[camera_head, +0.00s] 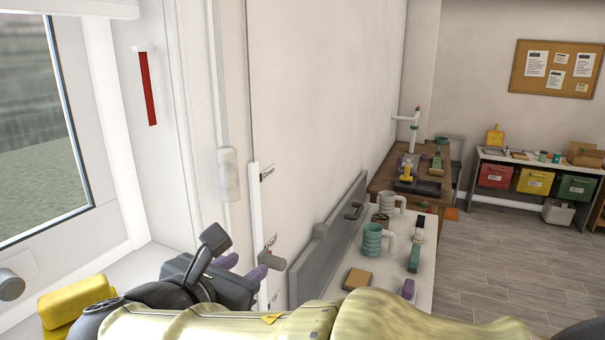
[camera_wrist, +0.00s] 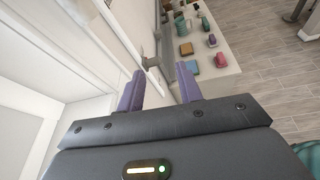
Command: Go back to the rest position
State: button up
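My gripper (camera_head: 241,268) is at the lower middle of the head view, beside the wall. Its two purple fingers also show in the wrist view (camera_wrist: 160,88), apart with nothing between them, so it is open. A grey knob (camera_head: 272,261) on a labelled vertical white strip (camera_head: 256,220) is close to the fingertips. I cannot tell whether they touch it. My arm crosses the bottom of the head view and hides part of what is below.
A window (camera_head: 40,120) is at left. A wooden table (camera_head: 384,181) is farther back. Open floor (camera_head: 500,250) lies at right.

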jog(key=s+d+f+m+g+y, duration=0.2)
jog(key=d+f+m+g, duration=0.9)
jog(key=d+f+m, duration=1.4)
notch_tip(320, 180, down, 3)
jog(key=m+y, duration=0.2)
jog(key=m, duration=0.4)
jog(key=shift+d, duration=0.4)
